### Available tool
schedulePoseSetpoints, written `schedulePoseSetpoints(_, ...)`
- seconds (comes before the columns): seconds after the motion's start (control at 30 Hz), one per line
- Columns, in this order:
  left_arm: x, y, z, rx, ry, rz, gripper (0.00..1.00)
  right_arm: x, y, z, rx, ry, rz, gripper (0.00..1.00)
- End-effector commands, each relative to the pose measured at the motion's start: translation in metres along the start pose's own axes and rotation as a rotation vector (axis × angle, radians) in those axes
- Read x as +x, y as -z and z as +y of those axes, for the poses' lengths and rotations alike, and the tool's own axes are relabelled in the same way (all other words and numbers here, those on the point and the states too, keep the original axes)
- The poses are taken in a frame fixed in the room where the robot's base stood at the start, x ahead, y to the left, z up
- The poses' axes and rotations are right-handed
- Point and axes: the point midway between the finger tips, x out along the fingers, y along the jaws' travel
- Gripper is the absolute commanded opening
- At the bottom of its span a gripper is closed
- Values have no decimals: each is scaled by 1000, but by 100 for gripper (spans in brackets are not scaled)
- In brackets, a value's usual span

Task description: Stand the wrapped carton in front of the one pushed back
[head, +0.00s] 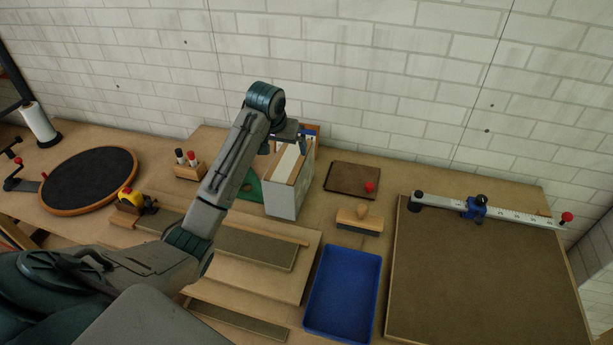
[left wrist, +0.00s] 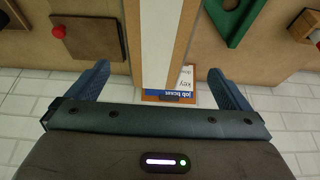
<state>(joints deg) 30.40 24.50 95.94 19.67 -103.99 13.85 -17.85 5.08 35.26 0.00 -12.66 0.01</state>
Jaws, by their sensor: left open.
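A tall box-like block (head: 286,197) with a pale grey side and white and tan strips along its top stands near the wall. I cannot tell whether it is the wrapped carton or several cartons side by side. Its white and tan top (left wrist: 165,35) also shows in the left wrist view. My left gripper (head: 287,139) is over its far end; in the left wrist view the open fingers (left wrist: 160,88) are on either side of it, apart from it. A blue and orange label (left wrist: 182,92) with partly hidden lettering is at its wall end. My right gripper is not in view.
A brown board with a red knob (head: 350,180), a wooden-handled brush (head: 359,220) and a blue tray (head: 343,292) lie to the right. A green piece (head: 252,186) is at the left of the block. A marker holder (head: 188,171) stands further left.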

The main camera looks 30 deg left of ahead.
Motion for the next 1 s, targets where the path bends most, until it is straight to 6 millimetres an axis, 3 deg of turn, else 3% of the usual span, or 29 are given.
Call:
schedulePoseSetpoints(0.27, 40, 0, 0, -2, -1, -7, 100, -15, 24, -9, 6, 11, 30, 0)
schedulePoseSetpoints(0.47, 55, 1, 1, -2, 0, -4, 100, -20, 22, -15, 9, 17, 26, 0)
schedulePoseSetpoints(0.7, 81, 7, 6, -2, 0, -5, 100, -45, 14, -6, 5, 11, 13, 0)
schedulePoseSetpoints(0.8, 95, 6, 6, -1, 0, -5, 100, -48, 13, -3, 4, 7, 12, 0)
schedulePoseSetpoints(1.0, 105, 6, 6, 0, 0, -1, 100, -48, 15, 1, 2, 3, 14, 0)
